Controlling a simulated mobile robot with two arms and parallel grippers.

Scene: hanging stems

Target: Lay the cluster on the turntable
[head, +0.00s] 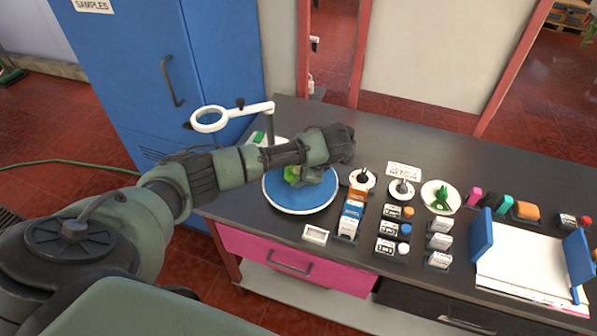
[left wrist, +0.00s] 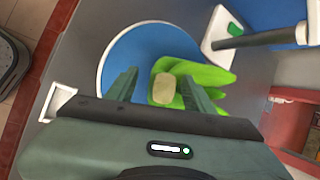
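The cluster is a bunch of green, banana-like fruits with a cut tan stub. In the left wrist view the cluster (left wrist: 205,74) is over the blue turntable (left wrist: 120,57), its stub facing the camera. In the head view the cluster (head: 291,173) shows partly under my left arm, at the turntable (head: 300,205), a blue disc with a white rim. My left gripper (left wrist: 160,76) points down at the cluster, one finger on each side of the stub. A gap shows between the left finger and the stub. In the head view the left gripper (head: 308,176) is mostly hidden. My right gripper is not in view.
A magnifier (head: 209,119) on an arm stands behind the turntable. Several small boxes (head: 350,216) stand close on its right, and a white plate (head: 440,197) with a green item lies farther right. A blue cabinet (head: 130,60) rises at the left.

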